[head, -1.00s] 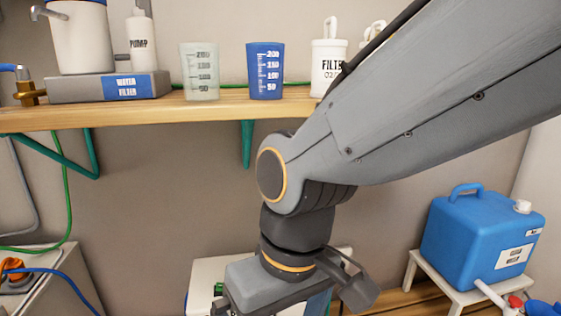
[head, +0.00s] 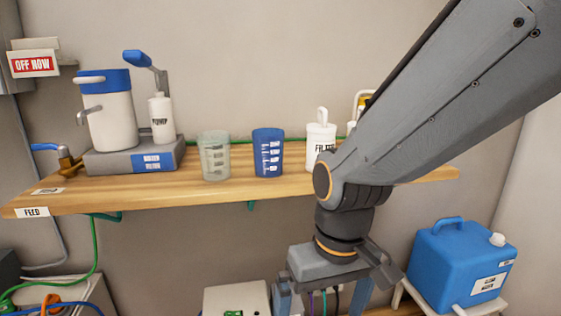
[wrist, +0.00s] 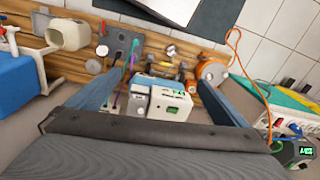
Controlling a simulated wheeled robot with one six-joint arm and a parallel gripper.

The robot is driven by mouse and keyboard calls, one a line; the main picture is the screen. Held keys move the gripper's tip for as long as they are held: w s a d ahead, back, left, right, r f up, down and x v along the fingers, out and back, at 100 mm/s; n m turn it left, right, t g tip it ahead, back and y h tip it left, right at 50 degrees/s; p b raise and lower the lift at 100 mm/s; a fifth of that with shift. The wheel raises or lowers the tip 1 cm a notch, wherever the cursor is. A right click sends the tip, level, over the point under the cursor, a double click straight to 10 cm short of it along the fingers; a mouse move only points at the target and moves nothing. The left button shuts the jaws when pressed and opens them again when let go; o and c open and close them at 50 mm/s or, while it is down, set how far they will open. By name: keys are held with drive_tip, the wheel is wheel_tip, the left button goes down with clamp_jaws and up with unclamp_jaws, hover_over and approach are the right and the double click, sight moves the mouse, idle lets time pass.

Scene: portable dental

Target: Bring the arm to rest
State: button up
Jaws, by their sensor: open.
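My gripper (head: 318,293) hangs from my arm below the shelf, pointing down, in the lower middle of the head view. Its lower end is cut off by the picture's bottom edge. In the wrist view my gripper (wrist: 165,100) shows two fingers spread wide apart, with nothing between them. A small white device (wrist: 170,103) shows beyond the fingers, lower down and apart from them.
The wooden shelf (head: 245,189) holds a clear cup (head: 214,157), a blue cup (head: 268,153), a white filter bottle (head: 320,142) and a water filter unit (head: 108,118). My arm passes before its right part. A blue water container (head: 458,266) stands at right.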

drive_tip(key=s+d+r+m+p, duration=0.1)
drive_tip(key=d+r+p, duration=0.5)
drive_tip(key=r+p, duration=0.2)
drive_tip(key=s+d+r+m+h+p, duration=0.1)
drive_tip(key=d+r+m+p, duration=0.1)
drive_tip(key=d+r+p, duration=0.4)
wheel_tip(320, 180, up, 2)
drive_tip(key=p, duration=0.5)
drive_tip(key=shift+s+d+m+p, duration=0.2)
drive_tip(key=shift+d+m+p, duration=0.1)
drive_tip(key=shift+p, duration=0.1)
